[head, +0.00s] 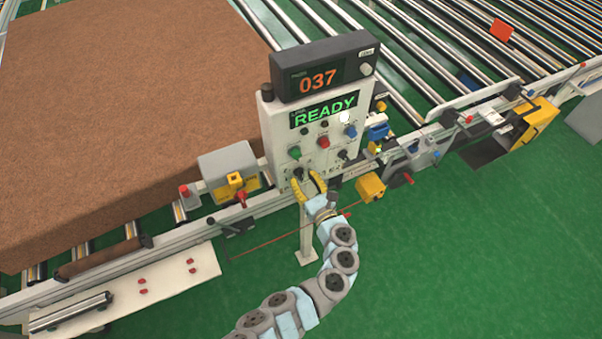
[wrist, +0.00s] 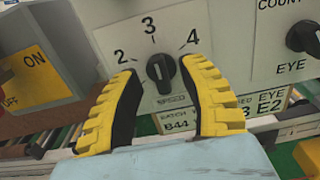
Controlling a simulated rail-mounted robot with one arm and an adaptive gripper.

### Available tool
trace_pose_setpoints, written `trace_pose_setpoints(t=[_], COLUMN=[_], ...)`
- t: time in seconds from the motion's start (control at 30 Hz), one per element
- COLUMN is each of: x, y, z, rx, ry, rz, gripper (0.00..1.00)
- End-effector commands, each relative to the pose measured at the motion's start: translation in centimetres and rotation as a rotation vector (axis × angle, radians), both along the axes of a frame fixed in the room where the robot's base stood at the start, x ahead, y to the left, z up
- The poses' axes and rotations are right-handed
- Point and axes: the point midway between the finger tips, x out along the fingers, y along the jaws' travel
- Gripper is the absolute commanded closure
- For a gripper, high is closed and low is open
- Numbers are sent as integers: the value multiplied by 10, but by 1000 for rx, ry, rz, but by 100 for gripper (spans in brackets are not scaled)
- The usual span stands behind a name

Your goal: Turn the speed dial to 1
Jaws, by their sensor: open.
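The speed dial (wrist: 161,68) is a black knob on a pale plate marked SPEED, with 2, 3 and 4 visible around it. Its grip bar stands nearly upright, roughly in line with the 3. No 1 can be seen; my left finger covers the plate on that side. My gripper (wrist: 160,74) is open, with one yellow-and-black finger on each side of the dial. Gaps show between the fingers and the knob. In the head view, my gripper (head: 305,181) is at the lower left of the control panel (head: 270,128).
A yellow ON/OFF switch (wrist: 35,78) is close on the left, and a COUNT/EYE knob (wrist: 304,36) is on the right. The display (head: 318,80) reads 037 above READY. A large brown mattress (head: 130,110) lies on rollers at left. Green floor (head: 450,270) is clear at lower right.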

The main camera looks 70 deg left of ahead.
Motion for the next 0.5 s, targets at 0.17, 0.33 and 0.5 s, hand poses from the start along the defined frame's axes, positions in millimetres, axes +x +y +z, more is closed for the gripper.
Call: trace_pose_setpoints(t=[0.17, 0.33, 0.5], x=[0, 0, 0], y=[14, 19, 19], z=[0, 0, 0], rx=[-1, -2, -2], ry=[-1, 0, -1], rz=[1, 0, 0], gripper=[59, 59, 59])
